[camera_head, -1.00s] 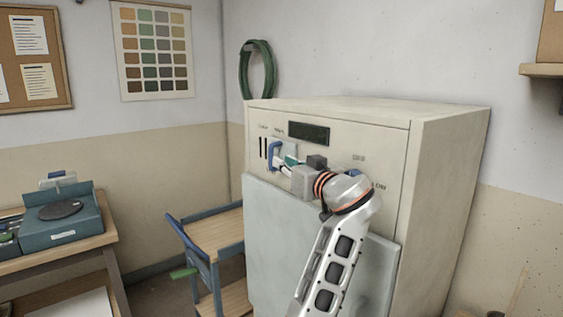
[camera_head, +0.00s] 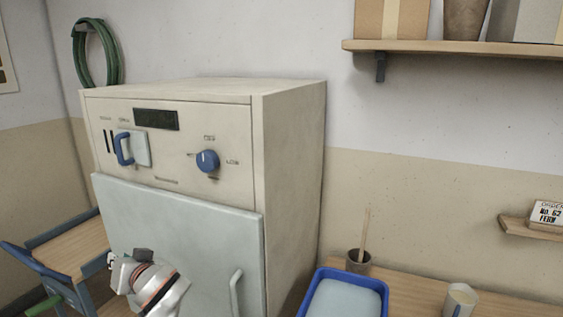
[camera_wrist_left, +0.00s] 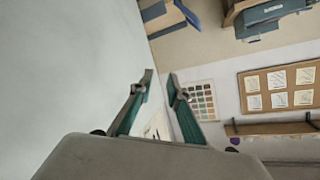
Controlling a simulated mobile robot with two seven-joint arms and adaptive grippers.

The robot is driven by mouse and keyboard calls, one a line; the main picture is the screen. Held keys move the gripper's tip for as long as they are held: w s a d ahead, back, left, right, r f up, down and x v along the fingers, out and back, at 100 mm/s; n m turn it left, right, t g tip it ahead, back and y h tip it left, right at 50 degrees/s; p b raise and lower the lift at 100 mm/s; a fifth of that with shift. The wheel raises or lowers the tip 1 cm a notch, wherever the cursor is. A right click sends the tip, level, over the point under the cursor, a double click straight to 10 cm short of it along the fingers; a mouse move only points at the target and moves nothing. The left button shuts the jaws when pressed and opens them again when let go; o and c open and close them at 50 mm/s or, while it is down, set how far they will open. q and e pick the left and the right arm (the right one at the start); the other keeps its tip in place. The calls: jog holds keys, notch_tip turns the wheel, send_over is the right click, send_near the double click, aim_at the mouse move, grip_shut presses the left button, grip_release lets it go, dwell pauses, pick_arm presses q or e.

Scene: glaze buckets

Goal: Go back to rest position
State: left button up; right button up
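The pale kiln-like cabinet (camera_head: 290,150) stands left of centre in the head view. Its panel has a blue lever handle (camera_head: 122,149) on the left and a blue round knob (camera_head: 207,161) on the right. My left gripper (camera_head: 112,265) is low at the left, in front of the cabinet's closed door (camera_head: 175,225) and clear of the panel. In the left wrist view its two green-sided fingers (camera_wrist_left: 160,84) are apart with nothing between the tips. My right gripper is out of view.
A blue-framed wooden cart (camera_head: 75,250) stands left of the cabinet. At right, a table (camera_head: 410,296) holds a blue tray (camera_head: 383,285), a dark pot (camera_head: 359,262) and a cup (camera_head: 459,300). A wall shelf (camera_head: 450,47) is above. The wrist view shows a corkboard (camera_wrist_left: 280,90).

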pick_arm(q)
jog(key=s+d+f+m+g+h, duration=0.1)
jog(key=s+f+m+h, duration=0.35)
jog(key=s+f, duration=0.75)
jog(key=s+d+f+m+g+h, duration=0.15)
jog(key=s+f+m, duration=0.6)
jog(key=s, duration=0.75)
jog(key=w+d+f+n+t+h, duration=0.1)
jog(key=d+f+n+t+h, duration=0.2)
jog(key=d+f+h, duration=0.5)
jog(key=d+f+t, duration=0.1)
jog(key=d+f, duration=0.5)
jog(key=d, duration=0.2)
jog(key=shift+d+f, duration=0.15)
jog(key=shift+d, duration=0.15)
jog(key=shift+w, duration=0.1)
dwell(0.4)
